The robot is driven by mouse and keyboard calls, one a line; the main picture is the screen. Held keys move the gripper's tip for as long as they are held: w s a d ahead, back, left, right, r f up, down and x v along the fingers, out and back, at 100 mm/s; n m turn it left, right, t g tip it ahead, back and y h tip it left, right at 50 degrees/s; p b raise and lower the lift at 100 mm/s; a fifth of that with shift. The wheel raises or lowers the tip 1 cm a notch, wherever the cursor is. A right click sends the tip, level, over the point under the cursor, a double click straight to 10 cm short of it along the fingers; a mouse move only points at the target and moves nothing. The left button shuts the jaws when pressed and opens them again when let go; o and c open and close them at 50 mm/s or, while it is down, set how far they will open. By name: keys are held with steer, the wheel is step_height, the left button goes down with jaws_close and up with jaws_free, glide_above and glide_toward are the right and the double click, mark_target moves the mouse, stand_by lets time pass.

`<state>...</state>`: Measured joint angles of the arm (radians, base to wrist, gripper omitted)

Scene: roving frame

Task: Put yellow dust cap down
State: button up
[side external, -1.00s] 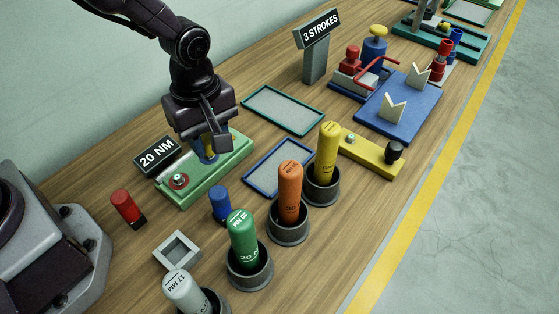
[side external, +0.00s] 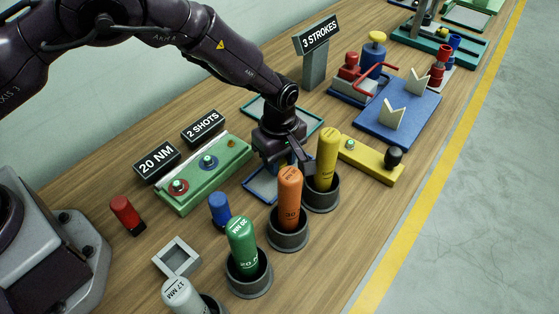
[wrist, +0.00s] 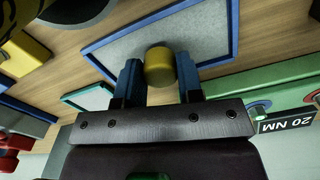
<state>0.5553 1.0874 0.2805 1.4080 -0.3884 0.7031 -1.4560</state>
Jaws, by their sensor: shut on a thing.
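My gripper (side external: 283,165) is over the blue-rimmed tray (side external: 250,186), pointing down behind the orange and yellow sockets. In the wrist view, the yellow dust cap (wrist: 159,67) is held between the two blue fingers of my gripper (wrist: 158,76). The grey floor of the tray (wrist: 205,37) shows behind the cap. I cannot tell whether the cap touches it. In the side view the cap is mostly hidden by my gripper.
The yellow socket (side external: 327,157) and orange socket (side external: 289,197) stand upright in dark cups close to my gripper. The green fixture (side external: 198,180) is to the left. A teal-rimmed tray (side external: 252,105) lies behind. A blue peg (side external: 219,208) stands nearby.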

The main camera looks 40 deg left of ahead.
steer(key=shift+f, duration=0.5)
steer(key=shift+f, duration=0.2)
steer(key=o, duration=1.1)
